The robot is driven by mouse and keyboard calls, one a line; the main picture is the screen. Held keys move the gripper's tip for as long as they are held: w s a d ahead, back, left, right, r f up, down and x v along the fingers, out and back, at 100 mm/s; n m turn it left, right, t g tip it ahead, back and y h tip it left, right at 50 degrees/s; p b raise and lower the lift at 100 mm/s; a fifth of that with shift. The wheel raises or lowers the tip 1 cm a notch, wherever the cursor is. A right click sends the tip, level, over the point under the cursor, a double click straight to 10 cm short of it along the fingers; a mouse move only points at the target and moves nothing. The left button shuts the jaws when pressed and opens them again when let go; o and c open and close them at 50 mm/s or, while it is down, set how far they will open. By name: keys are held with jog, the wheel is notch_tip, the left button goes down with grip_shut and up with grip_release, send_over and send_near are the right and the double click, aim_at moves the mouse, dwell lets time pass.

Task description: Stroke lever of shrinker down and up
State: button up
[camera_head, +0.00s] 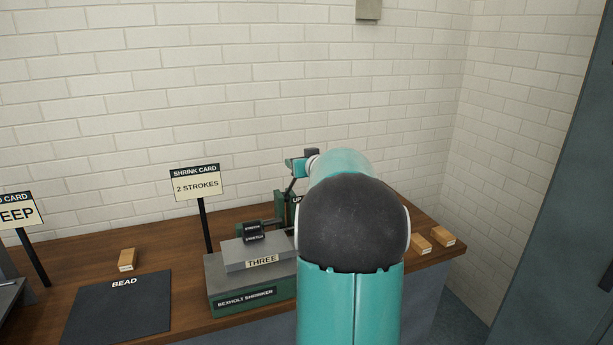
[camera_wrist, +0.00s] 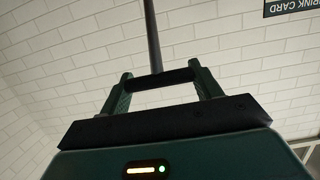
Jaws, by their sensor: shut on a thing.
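The shrinker (camera_head: 225,285) is a green and grey machine on the wooden bench, labelled "BEXHOLT SHRINKER", with "THREE" on its grey upper block. Its right side is hidden behind my arm. The lever is a dark rod (camera_head: 289,190) rising at the back of the machine; its lower end is hard to make out. In the wrist view the lever's rod (camera_wrist: 152,38) meets a black crosswise grip (camera_wrist: 160,80). My gripper (camera_wrist: 160,78) is shut on this grip, one green finger at each end. In the head view my gripper (camera_head: 298,166) shows small at the lever's top, partly covered by my arm.
A shrink card sign (camera_head: 195,184) reads "2 STROKES" and stands behind the shrinker on its left. A dark mat (camera_head: 118,310) marked "BEAD" lies left, with a small wooden block (camera_head: 127,260) behind it. Wooden blocks (camera_head: 421,244) lie right. A brick wall backs the bench.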

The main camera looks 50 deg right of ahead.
jog(key=shift+w+d+r, duration=0.15)
jog(key=shift+w+r, duration=0.1)
jog(key=shift+r, duration=0.05)
jog(key=o, duration=1.4)
jog(key=shift+w+d+f, duration=0.1)
jog(key=shift+w+f, duration=0.05)
jog(key=shift+w, duration=0.05)
jog(key=v, duration=1.4)
jog(key=shift+s, duration=0.1)
